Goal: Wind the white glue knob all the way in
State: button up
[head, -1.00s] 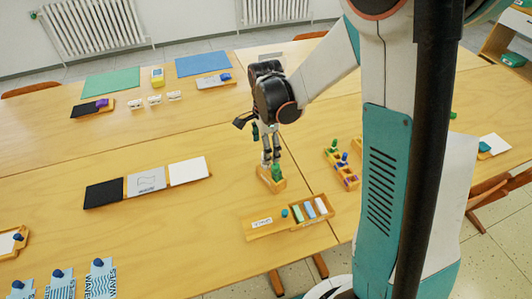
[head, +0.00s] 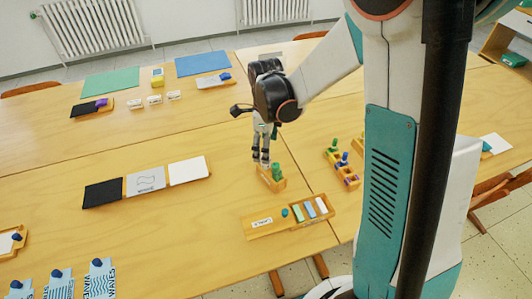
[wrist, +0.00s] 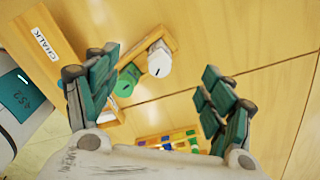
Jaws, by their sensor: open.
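The white glue knob (wrist: 160,62) shows in the wrist view as a round white top with a dark mark, in a small wooden holder (wrist: 150,38). A green knob (wrist: 127,80) stands beside it, lower left in that view. My gripper (wrist: 158,64) is open, with its teal-padded fingers to either side of the white knob and no visible contact. In the head view my gripper (head: 261,160) hangs over the holder (head: 271,184), just left of the green piece (head: 276,170). The white knob is not clearly visible there.
The chalk tray (head: 262,223) stands in front of the holder. A wooden rack (head: 341,168) with green, blue and purple pieces is to the right. White, grey and black panels (head: 146,182) lie to the left. Open tabletop lies between.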

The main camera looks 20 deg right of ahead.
jog(key=shift+f+b, duration=0.9)
jog(key=shift+f, duration=0.25)
dwell(0.6)
jog(key=c, duration=1.5)
jog(key=shift+c, duration=0.2)
jog(key=n, duration=0.5)
jog(key=shift+n, duration=0.4)
jog(key=n, duration=0.5)
jog(key=shift+b, duration=0.35)
